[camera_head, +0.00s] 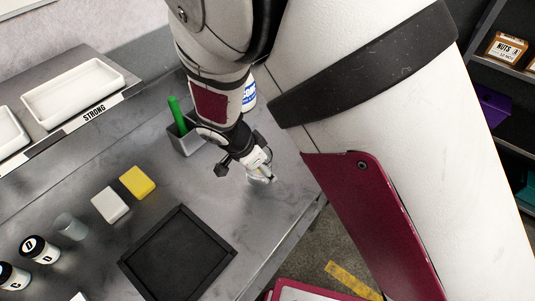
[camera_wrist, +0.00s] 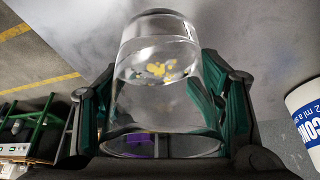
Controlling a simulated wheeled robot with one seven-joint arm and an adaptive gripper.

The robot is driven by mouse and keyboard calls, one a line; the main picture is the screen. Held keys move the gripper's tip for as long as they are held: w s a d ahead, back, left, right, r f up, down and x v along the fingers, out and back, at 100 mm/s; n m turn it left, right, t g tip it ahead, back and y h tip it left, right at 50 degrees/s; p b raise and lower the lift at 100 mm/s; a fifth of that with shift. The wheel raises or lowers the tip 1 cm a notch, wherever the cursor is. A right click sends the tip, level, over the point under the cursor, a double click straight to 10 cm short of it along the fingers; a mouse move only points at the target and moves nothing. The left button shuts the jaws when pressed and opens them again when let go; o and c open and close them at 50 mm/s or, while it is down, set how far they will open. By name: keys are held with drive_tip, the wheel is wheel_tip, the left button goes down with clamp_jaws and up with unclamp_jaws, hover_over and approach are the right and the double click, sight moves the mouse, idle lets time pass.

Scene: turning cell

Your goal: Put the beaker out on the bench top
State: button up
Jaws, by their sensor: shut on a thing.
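My gripper (camera_head: 262,172) is near the right end of the grey bench top (camera_head: 190,222), close to its front edge. It is shut on a clear glass beaker (camera_wrist: 158,85), with a finger on each side of the glass in the wrist view. The beaker also shows below the fingers in the head view (camera_head: 260,179), small and partly hidden. Some yellow and pale specks show through the glass. I cannot tell whether the beaker's base touches the bench.
A black tray (camera_head: 133,263) lies left of my gripper. Yellow (camera_head: 137,182) and white (camera_head: 110,205) blocks, a clear cup (camera_head: 71,227) and lidded jars (camera_head: 40,250) stand farther left. A grey holder (camera_head: 186,140) and a white-blue bottle (camera_head: 249,96) stand behind.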

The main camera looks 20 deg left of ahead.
drive_tip(key=shift+w+a, duration=0.4)
drive_tip(key=shift+f+b, duration=1.35)
drive_tip(key=shift+f, duration=0.5)
drive_tip(key=shift+r, duration=0.1)
drive_tip(key=o, duration=1.5)
drive_tip(key=shift+o, duration=0.2)
drive_tip(key=p+v, duration=0.7)
drive_tip(key=v, duration=0.5)
